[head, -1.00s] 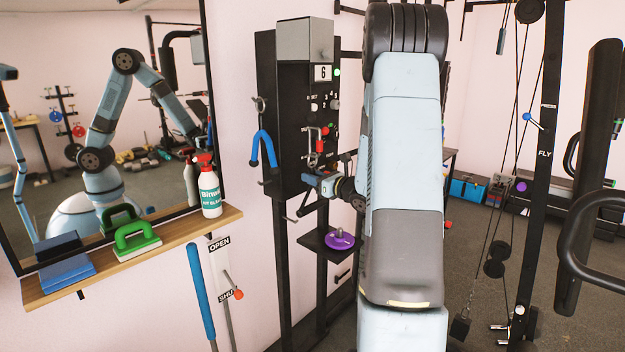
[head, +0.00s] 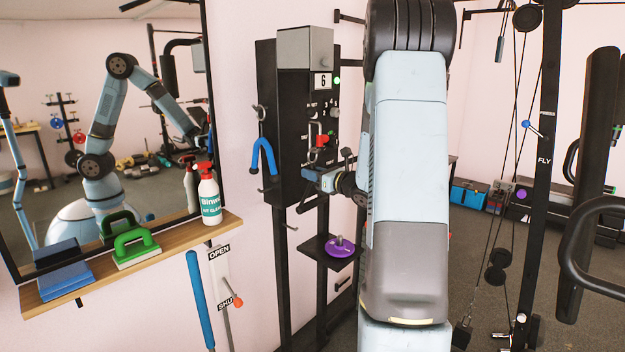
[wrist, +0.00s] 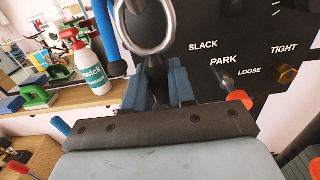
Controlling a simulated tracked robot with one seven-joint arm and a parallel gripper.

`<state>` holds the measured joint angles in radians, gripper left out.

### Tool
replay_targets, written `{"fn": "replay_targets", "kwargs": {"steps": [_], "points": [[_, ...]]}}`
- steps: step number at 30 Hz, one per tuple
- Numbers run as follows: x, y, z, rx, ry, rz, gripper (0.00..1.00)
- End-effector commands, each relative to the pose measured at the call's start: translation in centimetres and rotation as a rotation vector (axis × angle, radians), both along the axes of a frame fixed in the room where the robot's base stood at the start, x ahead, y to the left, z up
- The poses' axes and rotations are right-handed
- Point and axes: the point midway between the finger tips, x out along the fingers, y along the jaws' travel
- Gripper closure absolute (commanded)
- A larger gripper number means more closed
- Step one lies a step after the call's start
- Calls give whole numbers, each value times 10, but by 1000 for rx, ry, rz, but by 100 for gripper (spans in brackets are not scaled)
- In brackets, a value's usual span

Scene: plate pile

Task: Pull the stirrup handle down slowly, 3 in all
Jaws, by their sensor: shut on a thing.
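My gripper (head: 325,181) is in front of the lower part of the black wall cabinet (head: 292,130). In the wrist view its two blue fingers (wrist: 158,85) are shut on a dark piece, which I take for the stirrup handle (wrist: 155,76). Most of the handle is hidden by the fingers and the wrist plate. A shiny metal ring (wrist: 150,28) is just above the fingers. The cabinet's small display (head: 322,81) reads 6, with a green light beside it. The panel has a red-tipped lever (wrist: 239,98) near the words PARK and LOOSE.
A blue curved handle (head: 263,157) hangs on a hook left of the cabinet. A wooden shelf (head: 190,243) holds a spray bottle (head: 209,195), a green-handled block and blue blocks. A small tray with a purple disc (head: 340,247) is below the gripper. Gym frames are at right.

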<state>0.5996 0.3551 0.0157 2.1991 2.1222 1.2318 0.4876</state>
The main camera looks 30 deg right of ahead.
Motion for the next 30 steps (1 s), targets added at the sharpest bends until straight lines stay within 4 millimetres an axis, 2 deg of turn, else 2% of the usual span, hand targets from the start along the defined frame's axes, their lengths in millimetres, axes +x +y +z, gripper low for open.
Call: {"fn": "replay_targets", "kwargs": {"steps": [12,24,30], "points": [[-1,0,1,1,6,0,100],[-1,0,23,0,5,1,100],[-1,0,24,1,6,1,100]]}}
